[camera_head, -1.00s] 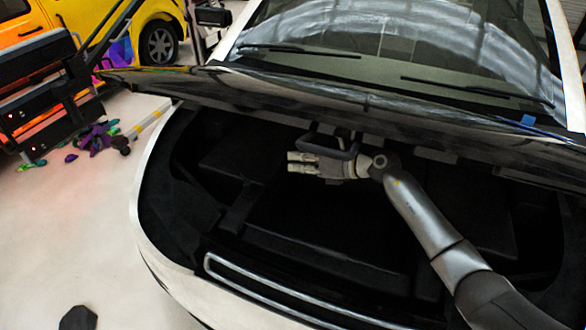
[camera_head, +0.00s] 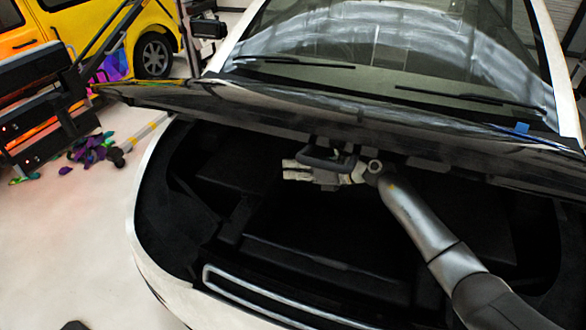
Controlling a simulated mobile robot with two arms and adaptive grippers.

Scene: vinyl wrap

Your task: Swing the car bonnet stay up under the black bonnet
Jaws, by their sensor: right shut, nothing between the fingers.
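The black bonnet (camera_head: 330,106) is raised, its front edge crossing the picture above the open dark engine bay (camera_head: 330,225). My right gripper (camera_head: 291,170) is under the bonnet's edge near the middle, its pale fingers pointing left, shut and empty. A dark loop-shaped part (camera_head: 325,163) shows beside and partly in front of it; I cannot tell whether it touches the gripper. I cannot make out the bonnet stay for certain in the dark bay. My left gripper is not in view.
A pale-edged trim loop (camera_head: 209,284) runs along the front of the bay. The white car's body edge (camera_head: 139,240) curves round it at left.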

